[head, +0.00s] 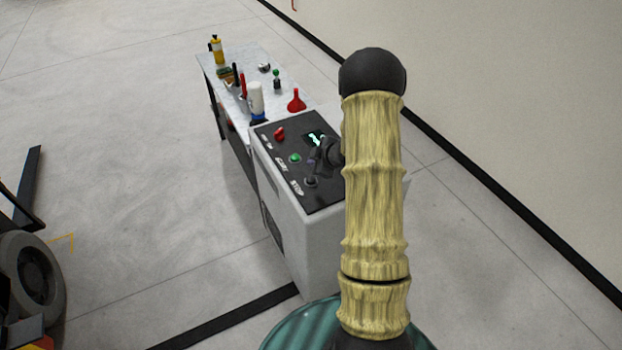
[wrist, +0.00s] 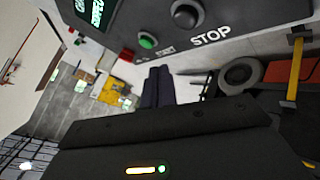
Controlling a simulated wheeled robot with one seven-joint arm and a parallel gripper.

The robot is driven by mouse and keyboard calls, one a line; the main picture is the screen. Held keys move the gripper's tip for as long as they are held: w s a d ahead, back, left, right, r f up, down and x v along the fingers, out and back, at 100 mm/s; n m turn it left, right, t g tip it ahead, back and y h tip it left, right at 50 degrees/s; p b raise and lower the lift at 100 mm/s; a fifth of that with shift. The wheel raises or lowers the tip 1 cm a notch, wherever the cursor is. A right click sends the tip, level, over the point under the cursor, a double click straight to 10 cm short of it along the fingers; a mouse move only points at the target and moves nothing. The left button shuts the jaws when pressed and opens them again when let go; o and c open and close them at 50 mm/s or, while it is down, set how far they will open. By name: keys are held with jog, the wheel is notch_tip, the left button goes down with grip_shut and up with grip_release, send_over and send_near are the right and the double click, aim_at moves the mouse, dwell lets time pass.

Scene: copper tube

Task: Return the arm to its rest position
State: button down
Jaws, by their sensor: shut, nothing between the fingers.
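My arm, in a yellowish sleeve, stands upright in the head view and hides part of what is behind it. My gripper (head: 314,168) shows small and dark over the right part of the control panel (head: 268,148). In the wrist view my gripper (wrist: 158,86) has its two dark fingers together with nothing between them. The panel's edge (wrist: 225,52) lies just beyond the fingers, with a green START button (wrist: 147,40) and a dark knob (wrist: 186,14) by the STOP label. I cannot tell whether the fingers touch the panel.
The panel tops a grey cabinet (head: 290,235). A red switch (head: 279,133) and a lit display (head: 316,138) sit on it. Behind is a table (head: 232,62) with a white bottle (head: 256,98), a red funnel (head: 296,100) and small items. Open floor lies left; a wall (head: 510,100) stands right.

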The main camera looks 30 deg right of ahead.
jog(key=s+a+r+m+g+h, duration=0.25)
jog(key=s+a+r+m, duration=0.35)
jog(key=s+a+r, duration=0.3)
jog(key=s+a+r+m+g, duration=0.2)
jog(key=s+a+m, duration=0.1)
jog(key=s, duration=0.5)
jog(key=s+a+r+m+g, duration=0.2)
jog(key=s+a, duration=0.4)
jog(key=s, duration=0.3)
jog(key=shift+r+m, duration=0.25)
jog(key=shift+m, duration=0.15)
jog(key=shift+a, duration=0.1)
jog(key=shift+a, duration=0.1)
